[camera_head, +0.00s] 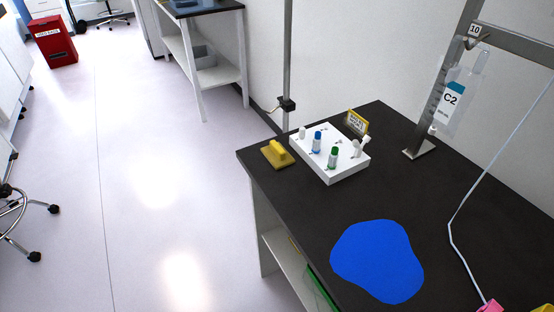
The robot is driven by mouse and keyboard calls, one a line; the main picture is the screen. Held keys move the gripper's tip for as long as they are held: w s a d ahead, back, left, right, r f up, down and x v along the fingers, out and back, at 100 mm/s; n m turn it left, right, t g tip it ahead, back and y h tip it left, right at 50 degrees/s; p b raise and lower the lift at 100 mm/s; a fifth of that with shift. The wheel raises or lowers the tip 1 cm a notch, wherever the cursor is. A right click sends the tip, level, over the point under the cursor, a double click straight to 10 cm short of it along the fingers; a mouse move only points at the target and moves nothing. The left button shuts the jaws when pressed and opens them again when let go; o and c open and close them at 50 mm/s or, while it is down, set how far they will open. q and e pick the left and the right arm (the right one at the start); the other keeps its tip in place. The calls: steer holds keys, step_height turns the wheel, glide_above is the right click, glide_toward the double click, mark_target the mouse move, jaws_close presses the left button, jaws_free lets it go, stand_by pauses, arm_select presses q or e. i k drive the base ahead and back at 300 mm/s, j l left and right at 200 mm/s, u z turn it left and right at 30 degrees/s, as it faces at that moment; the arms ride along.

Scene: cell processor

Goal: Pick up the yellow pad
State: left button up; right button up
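The yellow pad (277,154) is a small flat yellow block with a raised grip on top. It lies on the dark table (463,239) near its far left corner, just left of a white rack. Nothing holds it. Neither of my grippers shows in the head view.
The white rack (331,172) holds several vials with blue, green and white caps. A yellow sign (357,122) stands behind it. A blue patch (378,261) lies at the table front. A C2 bag (456,101) hangs from a metal stand (420,149); a pale tube runs at right.

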mark_target(278, 156)
steer(key=i+j, duration=0.3)
steer(key=j, duration=0.15)
steer(key=i+j+z, duration=0.15)
steer(key=i+j, duration=0.15)
steer(key=j, duration=0.2)
